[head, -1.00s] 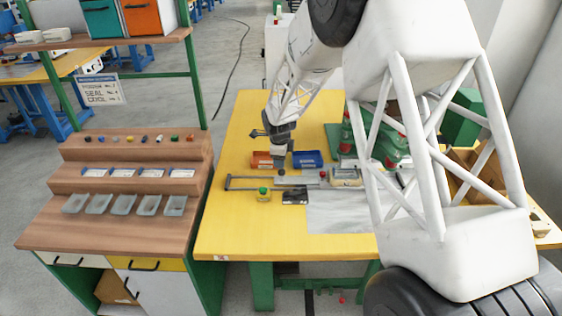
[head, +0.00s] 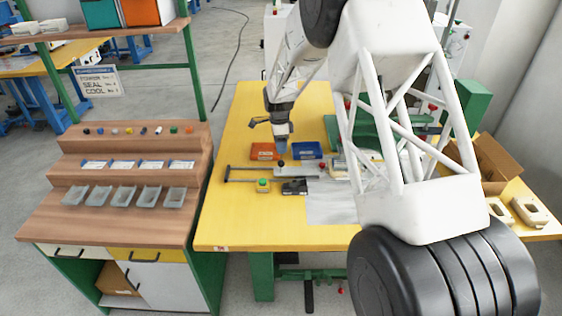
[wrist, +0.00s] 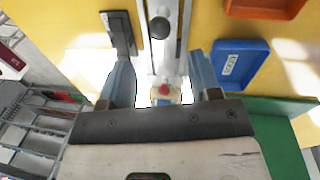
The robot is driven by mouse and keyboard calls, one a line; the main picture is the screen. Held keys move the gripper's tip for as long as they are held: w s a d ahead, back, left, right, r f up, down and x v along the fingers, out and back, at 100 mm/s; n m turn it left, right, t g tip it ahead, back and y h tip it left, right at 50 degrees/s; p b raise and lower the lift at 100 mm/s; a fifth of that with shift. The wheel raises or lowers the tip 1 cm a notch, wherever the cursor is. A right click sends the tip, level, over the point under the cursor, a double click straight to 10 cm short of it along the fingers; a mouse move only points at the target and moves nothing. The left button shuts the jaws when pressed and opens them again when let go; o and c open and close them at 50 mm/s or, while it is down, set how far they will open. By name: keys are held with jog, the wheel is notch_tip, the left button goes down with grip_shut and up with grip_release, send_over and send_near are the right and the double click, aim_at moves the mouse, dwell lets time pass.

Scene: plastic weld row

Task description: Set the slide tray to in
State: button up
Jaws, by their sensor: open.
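The slide tray (head: 300,172) is a flat pale grey strip on the yellow table, in line with a long metal rail frame (head: 240,179) on its left. A black ball knob (head: 281,163) stands at the tray's left part. My gripper (head: 282,151) points down just above and behind the knob, apart from it. In the wrist view the knob (wrist: 160,27) is ahead of my gripper (wrist: 160,78), beyond the fingertips. The two blue fingers are apart with nothing held; the strip runs between them in the picture. A red knob (wrist: 163,90) shows lower between the fingers.
An orange bin (head: 265,151) and a blue bin (head: 307,150) stand behind the tray. A green-button box (head: 263,186) and a dark box (head: 294,187) sit in front. A green machine is at right, partly behind my arm. The table's front left is clear.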

aim_at(281, 161)
jog(key=shift+w+r+n+g, duration=0.1)
jog(key=shift+w+n+g, duration=0.2)
jog(key=shift+n, duration=0.1)
jog(key=shift+s+d+f, duration=0.1)
jog(key=shift+s+f, duration=0.15)
jog(key=shift+f, duration=1.05)
jog(key=shift+s+a+f, duration=0.1)
jog(key=shift+s+f, duration=0.2)
jog(key=shift+f, duration=1)
jog(key=shift+s+d+f, duration=0.1)
jog(key=shift+s+f, duration=0.15)
jog(key=shift+f, duration=1.05)
jog(key=shift+c, duration=0.4)
grip_shut()
jog(key=d, duration=1.3)
jog(key=shift+d, duration=0.1)
jog(key=shift+o, duration=0.4)
grip_release()
